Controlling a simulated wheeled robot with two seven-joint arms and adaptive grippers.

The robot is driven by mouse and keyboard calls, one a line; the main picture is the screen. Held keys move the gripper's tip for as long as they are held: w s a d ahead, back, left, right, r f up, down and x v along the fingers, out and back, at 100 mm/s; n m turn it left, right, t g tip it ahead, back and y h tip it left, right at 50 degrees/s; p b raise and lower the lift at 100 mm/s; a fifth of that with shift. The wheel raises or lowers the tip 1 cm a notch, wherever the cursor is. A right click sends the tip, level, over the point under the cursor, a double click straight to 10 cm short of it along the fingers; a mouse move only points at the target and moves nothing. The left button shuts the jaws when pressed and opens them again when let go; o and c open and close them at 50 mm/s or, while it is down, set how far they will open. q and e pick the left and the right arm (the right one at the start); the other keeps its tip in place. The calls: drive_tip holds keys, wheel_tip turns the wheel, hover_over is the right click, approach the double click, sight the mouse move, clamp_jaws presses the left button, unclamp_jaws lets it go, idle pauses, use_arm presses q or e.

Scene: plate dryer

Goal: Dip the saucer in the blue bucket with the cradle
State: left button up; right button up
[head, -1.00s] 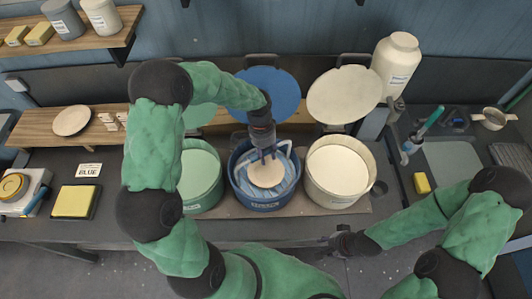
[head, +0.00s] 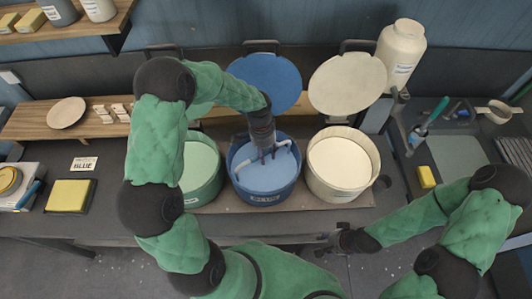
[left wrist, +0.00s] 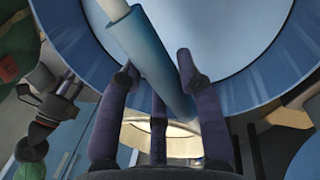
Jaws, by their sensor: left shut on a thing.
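The blue bucket (head: 266,198) stands between a green and a cream bucket, filled with smooth blue liquid. My left gripper (head: 270,154) is over it, shut on the cradle (head: 246,164). In the left wrist view, the gripper's fingers close around the cradle's blue cylindrical grip (left wrist: 152,62), with a white rod beyond. The cradle's pale upper part shows above the liquid; its lower part is hidden. The saucer is not visible; the blue surface covers the place below the cradle. My right gripper (head: 331,243) is empty, its fingers apart, in front of the counter.
The green bucket (head: 203,195) and cream bucket (head: 340,190) flank the blue one closely. Blue and cream lids (head: 347,85) lean behind. A pale dish (head: 67,112) lies on a wooden board at left, above a "BLUE" card (head: 84,163). A white jar (head: 401,52) stands at back right.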

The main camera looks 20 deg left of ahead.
use_arm(q)
drive_tip(key=shift+f+b, duration=0.7)
drive_tip(key=shift+f, duration=0.4)
idle(2.0)
wheel_tip(320, 180, up, 18)
drive_tip(key=p, duration=1.1)
drive_tip(key=shift+f, duration=0.25)
idle(1.6)
idle(1.2)
